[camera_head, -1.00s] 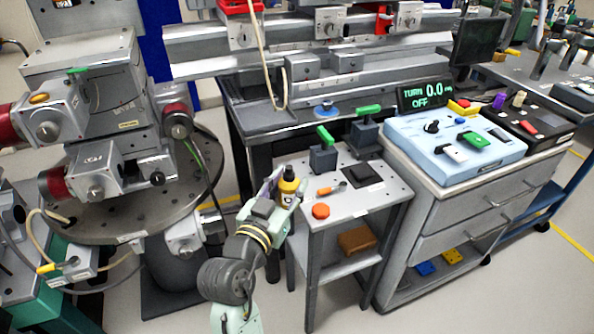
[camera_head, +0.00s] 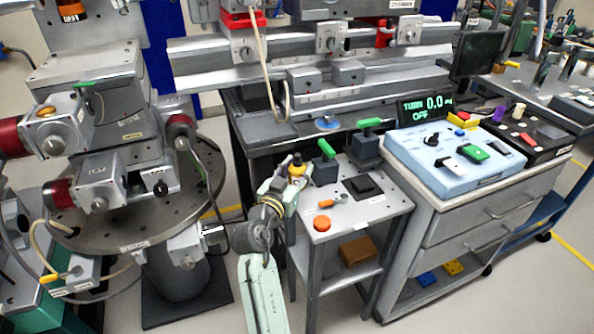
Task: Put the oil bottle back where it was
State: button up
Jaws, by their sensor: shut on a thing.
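The oil bottle (camera_head: 297,163) shows only its dark upper part and yellow top. Its lower body is hidden behind my gripper (camera_head: 290,178). My gripper is shut on the bottle and holds it about upright at the back left edge of the small grey side table (camera_head: 345,215). I cannot tell whether the bottle's base touches the table top.
A green-handled dark block (camera_head: 325,168) stands close right of the bottle, with another (camera_head: 366,148) behind. An orange disc (camera_head: 321,223), an orange-handled tool (camera_head: 331,201) and a black pad (camera_head: 362,187) lie on the table. A round perforated stage (camera_head: 130,225) stands left.

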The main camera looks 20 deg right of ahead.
jog(key=shift+f, duration=0.4)
jog(key=shift+f, duration=0.2)
jog(key=o, duration=1.3)
jog(key=shift+c, duration=0.2)
jog(key=shift+r, duration=0.15)
